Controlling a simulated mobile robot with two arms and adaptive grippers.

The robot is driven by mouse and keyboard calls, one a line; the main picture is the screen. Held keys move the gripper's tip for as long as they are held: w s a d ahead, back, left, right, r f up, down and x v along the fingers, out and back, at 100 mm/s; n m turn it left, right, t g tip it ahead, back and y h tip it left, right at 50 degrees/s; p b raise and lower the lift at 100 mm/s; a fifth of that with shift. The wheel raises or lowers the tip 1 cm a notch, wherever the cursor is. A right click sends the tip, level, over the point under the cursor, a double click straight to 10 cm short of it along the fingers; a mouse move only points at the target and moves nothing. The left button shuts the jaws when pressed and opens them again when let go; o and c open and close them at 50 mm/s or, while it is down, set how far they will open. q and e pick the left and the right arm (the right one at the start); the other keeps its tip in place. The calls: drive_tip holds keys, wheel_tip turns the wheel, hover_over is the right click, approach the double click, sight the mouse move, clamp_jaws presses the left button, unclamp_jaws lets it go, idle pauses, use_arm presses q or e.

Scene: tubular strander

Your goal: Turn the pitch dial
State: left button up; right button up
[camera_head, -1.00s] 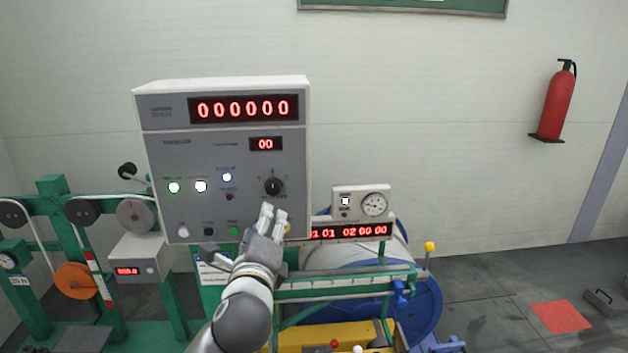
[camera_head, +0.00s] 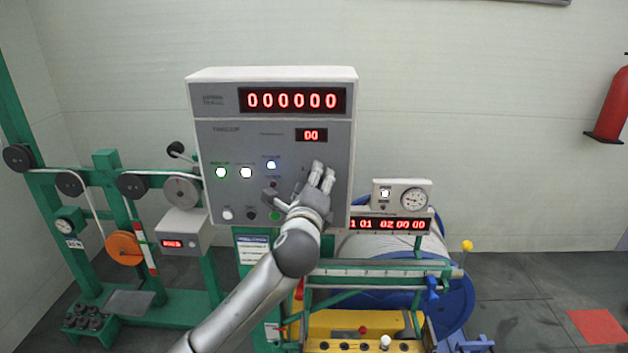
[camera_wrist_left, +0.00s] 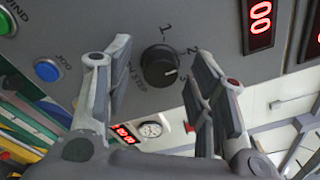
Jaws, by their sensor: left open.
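The pitch dial is a round black knob (camera_wrist_left: 160,66) with a white pointer mark on the grey panel, with the numbers 1, 2 and 3 around it. In the left wrist view it sits between the spread fingers of my left gripper (camera_wrist_left: 163,90), which is open. I cannot tell whether the fingers touch it. In the head view my left gripper (camera_head: 322,176) is in front of the right part of the control panel (camera_head: 228,140) and hides the dial. My right gripper is not in view.
A display (camera_head: 311,135) above the gripper reads 00, and a larger display (camera_head: 293,100) reads 000000. Lit buttons (camera_head: 246,172) sit left of the gripper. A small box with a gauge (camera_head: 413,199) stands at the panel's right. A green frame with pulleys (camera_head: 70,183) is at the left.

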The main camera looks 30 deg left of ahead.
use_arm(q)
drive_tip(key=c, duration=1)
drive_tip(key=shift+c, duration=0.2)
drive_tip(key=shift+n, duration=0.3)
drive_tip(key=n+b, duration=0.1)
drive_tip(key=n, duration=0.6)
drive_tip(key=n+y+b, duration=0.1)
drive_tip(key=n, duration=0.3)
drive_tip(key=shift+w+f+n+b, duration=0.1)
drive_tip(key=shift+f+n+b, duration=0.15)
drive_tip(key=shift+n+b, duration=0.05)
